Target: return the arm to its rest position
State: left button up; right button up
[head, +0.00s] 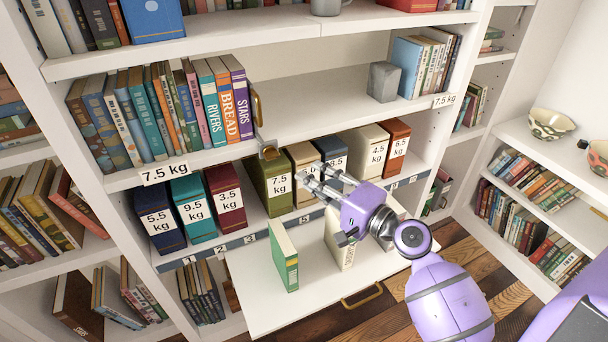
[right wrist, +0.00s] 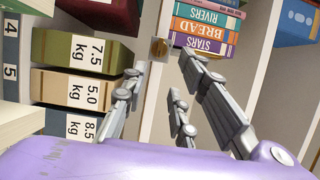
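My right gripper (head: 308,178) is at the end of my purple arm, in front of the row of weight-labelled boxes. In the right wrist view its fingers (right wrist: 160,65) are spread with nothing between them. In the head view the fingertips overlap the olive 7.5 kg box (head: 268,188) and the cream 5.0 kg box (head: 303,160); whether they touch is not clear. The olive box also shows in the right wrist view (right wrist: 60,48). My left gripper is not in view.
A white fold-out board (head: 330,292) juts out below, with a green book (head: 284,262) standing on it and a cream book (head: 338,248) partly behind my gripper. A grey block (head: 383,82) stands on the shelf above. Side shelves hold books and bowls (head: 551,124).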

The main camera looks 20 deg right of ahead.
dwell(0.5)
jog(key=s+f+n+g+h+p, duration=0.1)
jog(key=s+f+n+g+h, duration=0.15)
jog(key=s+f+n, duration=0.45)
jog(key=s+f+n+g+h+p, duration=0.1)
jog(key=s+f+n+h, duration=0.15)
jog(key=f, duration=0.85)
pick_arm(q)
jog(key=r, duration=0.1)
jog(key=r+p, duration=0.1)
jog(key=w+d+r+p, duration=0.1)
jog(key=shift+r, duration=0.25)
pick_arm(e)
jog(key=s+a+f+n+g, duration=0.1)
jog(key=s+f, duration=0.3)
jog(key=s, duration=0.4)
jog(key=s+a+f+n+g+h, duration=0.1)
jog(key=s+a+f+g, duration=0.1)
jog(key=s, duration=0.7)
jog(key=s+a+f+n+g+h, duration=0.1)
jog(key=s+a+f+n, duration=0.1)
jog(key=s+f, duration=0.3)
jog(key=s, duration=0.3)
jog(key=shift+s+f, duration=0.3)
jog(key=shift+f, duration=0.05)
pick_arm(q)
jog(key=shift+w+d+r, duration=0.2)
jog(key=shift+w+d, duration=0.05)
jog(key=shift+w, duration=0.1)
